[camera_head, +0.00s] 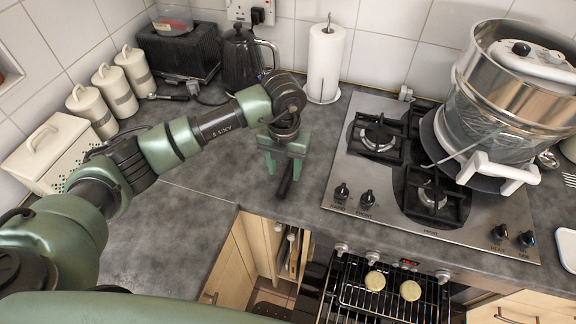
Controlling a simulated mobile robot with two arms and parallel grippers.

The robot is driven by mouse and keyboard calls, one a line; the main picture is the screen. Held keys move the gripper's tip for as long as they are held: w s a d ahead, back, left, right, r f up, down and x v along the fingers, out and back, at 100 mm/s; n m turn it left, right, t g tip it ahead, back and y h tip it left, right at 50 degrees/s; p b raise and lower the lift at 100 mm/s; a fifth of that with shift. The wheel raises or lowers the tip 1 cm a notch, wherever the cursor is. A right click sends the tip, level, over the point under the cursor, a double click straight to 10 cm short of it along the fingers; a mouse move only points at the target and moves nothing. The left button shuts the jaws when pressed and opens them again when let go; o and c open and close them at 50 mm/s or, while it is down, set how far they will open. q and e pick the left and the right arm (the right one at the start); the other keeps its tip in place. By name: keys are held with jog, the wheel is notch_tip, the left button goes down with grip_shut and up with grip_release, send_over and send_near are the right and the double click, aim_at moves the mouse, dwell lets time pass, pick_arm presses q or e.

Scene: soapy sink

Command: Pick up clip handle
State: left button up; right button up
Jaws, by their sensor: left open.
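A dark bar-like handle (285,184), which looks like the clip handle, lies on the grey worktop near its front edge. My left gripper (283,166) is over it, pointing down, with its green fingers apart on either side of the handle. The fingers are open and do not look closed on it. The far part of the handle is hidden by the gripper, and I cannot tell whether the fingers touch it. My right gripper is not in view.
A gas hob (385,190) with a large steel pot (500,110) stands to the right. A paper towel roll (326,62), black kettle (240,60) and toaster (180,52) are behind. White canisters (115,92) and a bread bin (50,150) stand left. An oven rack (380,295) is pulled out below.

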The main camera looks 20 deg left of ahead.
aim_at(282, 187)
pick_arm(q)
jog(key=shift+s+f+p, duration=0.25)
jog(key=shift+f+p, duration=0.15)
jog(key=shift+f, duration=0.35)
jog(key=f+p, duration=0.2)
jog(key=f, duration=0.1)
jog(key=f+p, duration=0.1)
jog(key=shift+a+f, duration=0.3)
jog(key=shift+f, duration=0.5)
grip_shut()
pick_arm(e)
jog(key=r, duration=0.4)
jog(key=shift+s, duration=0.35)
